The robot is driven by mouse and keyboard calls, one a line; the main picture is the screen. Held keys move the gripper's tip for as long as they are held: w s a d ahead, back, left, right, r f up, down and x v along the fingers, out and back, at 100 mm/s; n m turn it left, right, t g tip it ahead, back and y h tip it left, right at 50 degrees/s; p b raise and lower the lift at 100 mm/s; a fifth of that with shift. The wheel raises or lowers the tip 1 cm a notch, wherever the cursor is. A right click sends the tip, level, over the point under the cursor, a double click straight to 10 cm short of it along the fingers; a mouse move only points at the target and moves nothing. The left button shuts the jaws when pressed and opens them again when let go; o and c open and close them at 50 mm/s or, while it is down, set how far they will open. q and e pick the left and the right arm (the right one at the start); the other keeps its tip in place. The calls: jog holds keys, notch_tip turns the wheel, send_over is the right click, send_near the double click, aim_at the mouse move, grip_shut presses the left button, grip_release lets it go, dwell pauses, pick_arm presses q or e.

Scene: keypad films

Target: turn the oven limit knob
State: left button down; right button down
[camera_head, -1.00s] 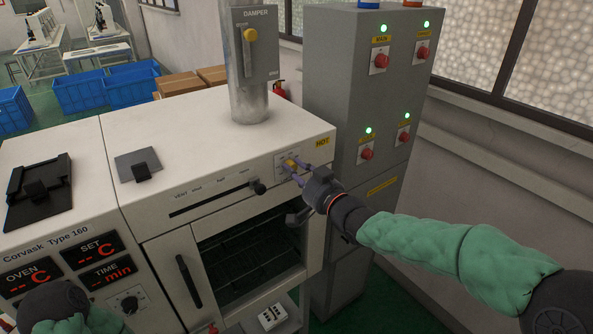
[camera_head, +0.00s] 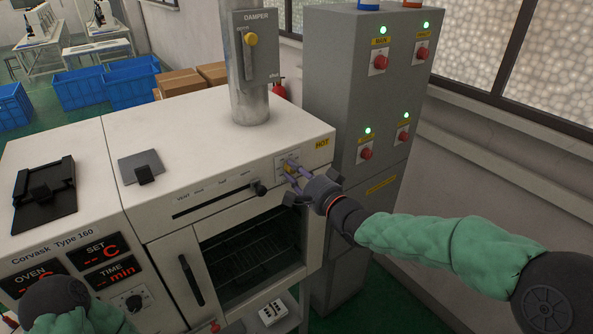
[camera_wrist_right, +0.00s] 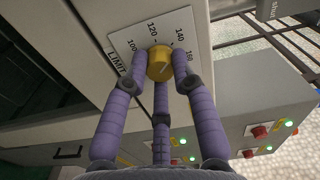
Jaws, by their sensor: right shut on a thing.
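The oven limit knob is a small yellow knob (camera_wrist_right: 159,63) on a white LIMIT dial plate (camera_wrist_right: 126,38) with numbers such as 100, 120 and 140. A light line on the knob's face slants toward the upper right in the right wrist view. In the head view the knob (camera_head: 289,163) sits on the oven's front right, below a HOT label. My right gripper (camera_wrist_right: 160,80) has purple fingers shut around the knob, one on each side and one below. It also shows at the knob in the head view (camera_head: 290,170). My left gripper is out of view; only part of the left arm shows.
The white oven (camera_head: 215,140) has a slider (camera_head: 258,188) left of the knob and a dark window below. A metal damper pipe (camera_head: 249,85) rises behind. A grey cabinet (camera_head: 335,70) with red knobs and green lamps stands close on the right.

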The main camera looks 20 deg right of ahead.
jog(key=shift+f+m, duration=0.15)
jog(key=shift+m, duration=0.45)
jog(key=c, duration=1)
grip_release()
jog(key=shift+s, duration=0.15)
jog(key=v, duration=1.1)
jog(key=shift+s+d, duration=0.1)
jog(key=shift+s, duration=0.3)
